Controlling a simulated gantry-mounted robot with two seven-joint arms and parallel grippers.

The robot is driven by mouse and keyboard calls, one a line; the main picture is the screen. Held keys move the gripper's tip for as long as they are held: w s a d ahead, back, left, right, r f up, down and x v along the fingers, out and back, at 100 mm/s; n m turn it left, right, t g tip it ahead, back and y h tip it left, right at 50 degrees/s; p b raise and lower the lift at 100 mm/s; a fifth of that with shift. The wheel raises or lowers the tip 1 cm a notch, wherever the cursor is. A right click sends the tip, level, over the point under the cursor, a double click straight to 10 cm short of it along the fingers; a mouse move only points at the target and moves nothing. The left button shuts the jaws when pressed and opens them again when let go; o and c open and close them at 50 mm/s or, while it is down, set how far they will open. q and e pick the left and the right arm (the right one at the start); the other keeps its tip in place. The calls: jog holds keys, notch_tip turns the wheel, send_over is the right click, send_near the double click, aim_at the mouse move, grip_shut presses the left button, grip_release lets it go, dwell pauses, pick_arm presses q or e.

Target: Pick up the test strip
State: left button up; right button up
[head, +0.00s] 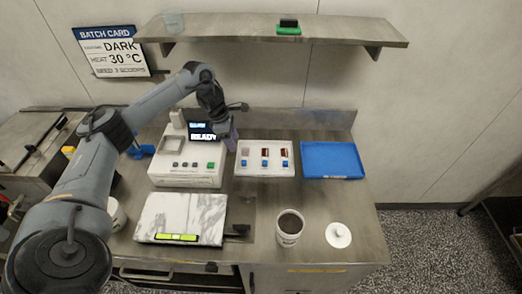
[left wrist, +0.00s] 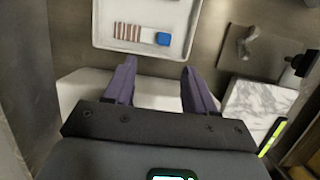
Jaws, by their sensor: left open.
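A white tray (head: 264,171) on the bench holds three small strips side by side, each with a blue end. The left strip (head: 245,149) looks pale, while the middle strip (head: 264,152) and right strip (head: 284,153) show dark red-brown. The left wrist view shows a brown-and-white striped strip (left wrist: 128,32) with a blue end (left wrist: 162,39), lying in the tray (left wrist: 100,30); I cannot tell which one it is. My left gripper (left wrist: 158,66) is open and empty, its purple fingers apart, short of the tray. In the head view its purple finger (head: 233,139) is by the tray's left edge.
A white machine (head: 185,181) with a READY display stands left of the tray, and a blue tray (head: 332,176) to its right. In front are a marble slab (head: 180,214), a cup of dark contents (head: 290,226) and a white lid (head: 338,235). A shelf (head: 230,31) hangs above.

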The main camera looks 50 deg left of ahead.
pick_arm(q)
jog(key=b, duration=0.2)
send_over(244, 161)
jog(key=s+a, duration=0.2)
jog(key=x, duration=0.5)
jog(key=shift+s+a+f, duration=0.1)
jog(key=shift+s+a, duration=0.3)
jog(key=shift+w+d+f, duration=0.1)
jog(key=shift+w+f, duration=0.1)
jog(key=shift+f, duration=0.2)
jog(key=x, duration=0.2)
jog(key=d+x, duration=0.1)
jog(key=x, duration=0.1)
jog(key=shift+s+r+p, duration=0.1)
jog(key=shift+s+p, duration=0.05)
jog(key=shift+p, duration=0.2)
jog(key=shift+f, duration=0.55)
grip_shut()
pick_arm(e)
jog(key=shift+s+f, duration=0.25)
jog(key=shift+f, duration=0.7)
